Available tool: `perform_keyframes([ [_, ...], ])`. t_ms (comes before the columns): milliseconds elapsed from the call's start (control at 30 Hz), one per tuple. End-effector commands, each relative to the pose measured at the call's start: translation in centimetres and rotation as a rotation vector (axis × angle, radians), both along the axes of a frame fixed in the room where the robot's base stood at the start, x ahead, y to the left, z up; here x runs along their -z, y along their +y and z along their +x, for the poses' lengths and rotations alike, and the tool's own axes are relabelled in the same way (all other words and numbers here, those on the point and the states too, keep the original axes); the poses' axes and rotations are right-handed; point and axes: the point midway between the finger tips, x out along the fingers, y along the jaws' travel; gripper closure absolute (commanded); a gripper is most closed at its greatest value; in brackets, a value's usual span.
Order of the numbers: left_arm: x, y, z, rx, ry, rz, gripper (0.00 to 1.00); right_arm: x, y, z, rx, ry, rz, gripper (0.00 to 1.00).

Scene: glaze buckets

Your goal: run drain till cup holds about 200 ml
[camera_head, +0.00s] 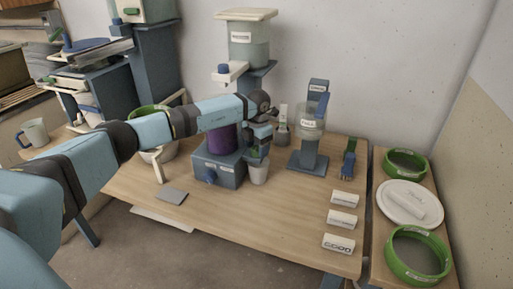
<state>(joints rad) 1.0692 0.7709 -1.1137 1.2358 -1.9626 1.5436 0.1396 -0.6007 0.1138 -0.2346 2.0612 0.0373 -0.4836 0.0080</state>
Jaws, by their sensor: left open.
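A pale cup (259,174) stands on the wooden table, against the right side of a blue-grey box (218,171). The box has a small blue knob (210,178) on its front, and a purple vessel (222,139) sits on top of it. My left arm reaches in from the left, across the front of the purple vessel. My left gripper (258,150) points down at the cup's top and is open; whether its fingers touch the cup cannot be told. A labelled tank (248,50) with a blue-topped white outlet (229,72) stands above. The liquid level in the cup is hidden.
A blue stand with a clear container (310,128) is right of the cup, with a brush (349,160) beside it. Three white labelled blocks (342,219) line the right edge. The front middle of the table is clear.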

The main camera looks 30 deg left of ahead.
Motion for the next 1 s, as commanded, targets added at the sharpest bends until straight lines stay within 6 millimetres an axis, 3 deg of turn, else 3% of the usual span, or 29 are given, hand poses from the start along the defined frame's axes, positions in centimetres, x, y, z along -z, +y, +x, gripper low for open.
perform_keyframes([
  [533,-11.2,-0.3,0.0,0.001,-0.003,0.000,0.33,0.5,-0.3,-0.6,-0.007,0.014,-0.010,1.00],
  [733,-12.9,-0.3,-0.1,0.000,-0.001,0.001,0.33,0.4,-0.3,-0.5,-0.008,0.012,-0.011,1.00],
  [1000,-13.2,-0.4,-0.1,0.000,0.000,0.001,0.33,0.2,-0.2,-0.2,-0.005,0.005,-0.006,1.00],
])
